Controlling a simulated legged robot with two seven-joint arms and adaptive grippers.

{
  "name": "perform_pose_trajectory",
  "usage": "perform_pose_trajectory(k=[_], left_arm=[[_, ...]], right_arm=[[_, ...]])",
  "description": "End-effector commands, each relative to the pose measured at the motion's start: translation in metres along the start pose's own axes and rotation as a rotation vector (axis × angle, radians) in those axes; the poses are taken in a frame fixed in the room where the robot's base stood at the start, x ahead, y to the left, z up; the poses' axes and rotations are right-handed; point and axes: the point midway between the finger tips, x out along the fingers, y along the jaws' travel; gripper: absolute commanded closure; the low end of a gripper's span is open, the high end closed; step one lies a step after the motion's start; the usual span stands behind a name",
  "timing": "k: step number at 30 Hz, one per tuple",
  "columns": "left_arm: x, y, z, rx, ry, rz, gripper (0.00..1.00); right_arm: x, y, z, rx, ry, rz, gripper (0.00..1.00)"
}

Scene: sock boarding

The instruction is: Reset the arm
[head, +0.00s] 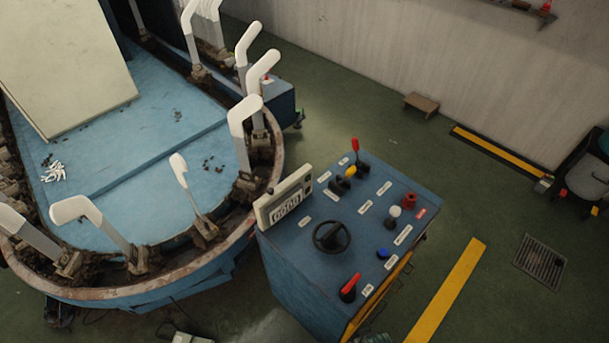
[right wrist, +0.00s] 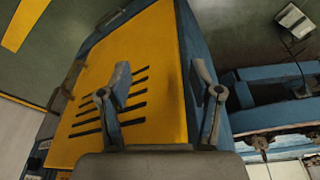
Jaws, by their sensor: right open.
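My right gripper (right wrist: 161,78) shows in the right wrist view with its two fingers apart and nothing between them. Beyond the fingers is the yellow slotted panel (right wrist: 165,75) on the side of a blue cabinet. I cannot tell the exact gap between fingers and panel. Neither gripper can be made out in the head view. The blue control console (head: 330,280) stands right of centre there, with a black handwheel (head: 332,236), a red-handled lever (head: 355,147), a lower red handle (head: 350,287) and a counter display (head: 285,203).
A blue oval boarding machine (head: 120,165) with several white foot forms (head: 244,108) fills the left. A small brown stool (head: 421,103), a yellow floor stripe (head: 447,290) and a floor drain (head: 539,262) lie to the right. Green floor between console and wall is mostly clear.

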Motion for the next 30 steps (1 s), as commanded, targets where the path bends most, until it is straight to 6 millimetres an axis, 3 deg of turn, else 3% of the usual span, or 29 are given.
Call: perform_pose_trajectory(k=[6,9,12,15,19,22,30], left_arm=[[0.000,-0.001,0.001,0.001,-0.001,-0.001,0.60],[0.000,-0.001,0.001,0.001,-0.001,-0.001,0.60],[0.000,-0.002,0.001,0.001,-0.001,-0.002,0.60],[0.000,-0.002,0.001,0.001,-0.001,-0.002,0.60],[0.000,-0.002,0.001,0.001,-0.001,-0.002,0.60],[0.000,-0.002,0.001,0.001,-0.001,-0.002,0.60],[0.000,-0.002,0.001,0.001,-0.001,-0.002,0.60]], right_arm=[[0.108,-0.005,0.062,-0.010,-0.059,-0.006,0.36],[0.150,-0.007,0.103,-0.016,-0.083,-0.009,0.36],[0.180,-0.008,0.145,-0.022,-0.105,-0.011,0.36],[0.198,-0.009,0.180,-0.026,-0.120,-0.013,0.36],[0.208,-0.009,0.208,-0.030,-0.131,-0.014,0.36],[0.210,-0.009,0.218,-0.031,-0.134,-0.014,0.36],[0.211,-0.009,0.219,-0.031,-0.134,-0.014,0.36]])
